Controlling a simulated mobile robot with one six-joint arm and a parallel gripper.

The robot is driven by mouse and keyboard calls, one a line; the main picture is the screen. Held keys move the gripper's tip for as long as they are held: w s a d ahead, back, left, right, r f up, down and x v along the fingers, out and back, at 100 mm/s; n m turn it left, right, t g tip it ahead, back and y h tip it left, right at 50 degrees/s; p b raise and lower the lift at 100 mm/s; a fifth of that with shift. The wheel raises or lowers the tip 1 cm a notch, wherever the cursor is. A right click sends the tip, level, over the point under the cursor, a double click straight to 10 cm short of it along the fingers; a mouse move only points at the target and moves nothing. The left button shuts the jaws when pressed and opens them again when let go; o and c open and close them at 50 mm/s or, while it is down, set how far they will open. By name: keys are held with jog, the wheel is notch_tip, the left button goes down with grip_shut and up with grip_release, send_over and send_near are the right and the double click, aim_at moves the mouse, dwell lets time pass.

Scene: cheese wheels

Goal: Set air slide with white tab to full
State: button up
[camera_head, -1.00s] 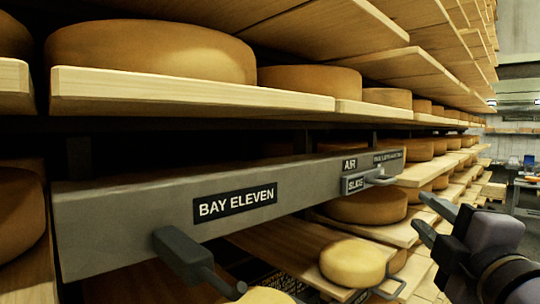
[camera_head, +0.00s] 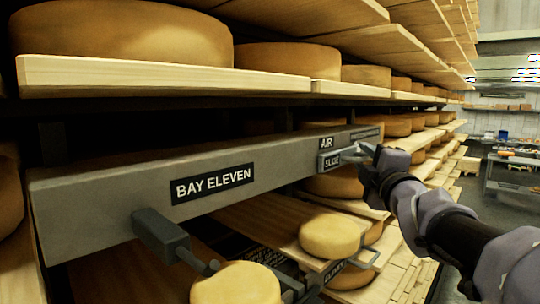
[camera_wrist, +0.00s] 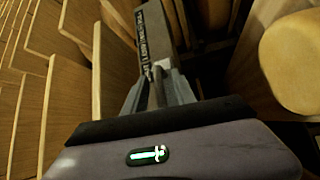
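The grey beam marked BAY ELEVEN (camera_head: 105,198) runs along the shelf. At its far right end are the AIR and SLIDE labels, with the slide plate (camera_head: 330,161) and its pale metal handle (camera_head: 349,153). My gripper (camera_head: 364,152) is at this handle. In the wrist view, my gripper (camera_wrist: 158,88) has its two fingers apart, one on each side of the handle (camera_wrist: 157,86); firm contact does not show.
A dark grey lever (camera_head: 162,236) sticks out from the beam's front, left of my gripper. Small yellow cheeses (camera_head: 330,236) sit on a lower board. Large wheels (camera_head: 125,42) stand on boards above. An aisle with a workbench (camera_head: 515,175) is at the right.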

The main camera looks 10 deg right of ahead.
jog(key=shift+s, duration=0.15)
grip_shut()
jog(key=shift+r, duration=0.1)
jog(key=shift+r, duration=0.1)
dwell(0.9)
